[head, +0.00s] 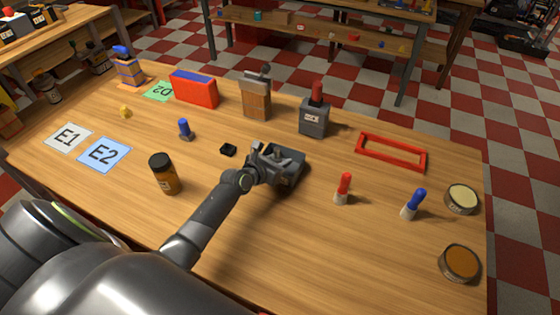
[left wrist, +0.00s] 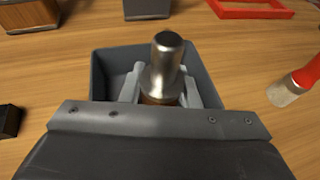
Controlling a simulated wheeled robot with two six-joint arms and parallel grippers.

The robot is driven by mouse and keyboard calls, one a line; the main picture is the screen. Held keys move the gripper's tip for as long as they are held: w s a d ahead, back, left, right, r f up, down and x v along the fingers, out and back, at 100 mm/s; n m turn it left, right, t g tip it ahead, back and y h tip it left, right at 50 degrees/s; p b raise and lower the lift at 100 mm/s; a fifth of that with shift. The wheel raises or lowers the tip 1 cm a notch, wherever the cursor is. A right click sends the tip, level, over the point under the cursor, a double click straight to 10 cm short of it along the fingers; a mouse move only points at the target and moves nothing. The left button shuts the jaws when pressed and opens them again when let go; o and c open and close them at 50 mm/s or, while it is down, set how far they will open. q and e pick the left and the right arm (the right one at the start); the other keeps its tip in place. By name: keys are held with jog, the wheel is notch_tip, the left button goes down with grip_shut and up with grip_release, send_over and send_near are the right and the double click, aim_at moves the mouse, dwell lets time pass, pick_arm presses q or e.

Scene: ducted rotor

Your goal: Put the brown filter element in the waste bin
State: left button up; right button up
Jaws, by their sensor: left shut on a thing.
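My left gripper (head: 262,158) is shut at the open dark grey bin (head: 297,173) on the table. In the left wrist view, its two pale fingers (left wrist: 160,90) hold a piece with a shiny metal knob and a brown lower part, which I take as the brown filter element (left wrist: 158,99). The piece is over or inside the bin, whose walls (left wrist: 202,76) show behind and beside it. The gripper hides the lower end of the piece, so I cannot tell whether it touches the bin's floor. My right gripper is not in view.
A small black block (head: 228,150) lies left of the bin and a brown jar (head: 164,174) stands farther left. A red-topped grey block (head: 314,117) stands behind. A red frame (head: 391,167) and a red-handled piece (head: 343,188) are to the right.

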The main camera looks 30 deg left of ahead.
pick_arm(q)
jog(key=shift+f, duration=0.6)
jog(key=o, duration=0.8)
jog(key=shift+s, duration=0.1)
jog(key=shift+o, duration=0.8)
jog(key=shift+a+f, duration=0.1)
jog(key=shift+f, duration=0.1)
jog(key=shift+s, duration=0.1)
jog(key=r+p+v, duration=0.1)
jog(key=p+v, duration=0.1)
jog(key=v, duration=1)
jog(key=shift+r, duration=0.4)
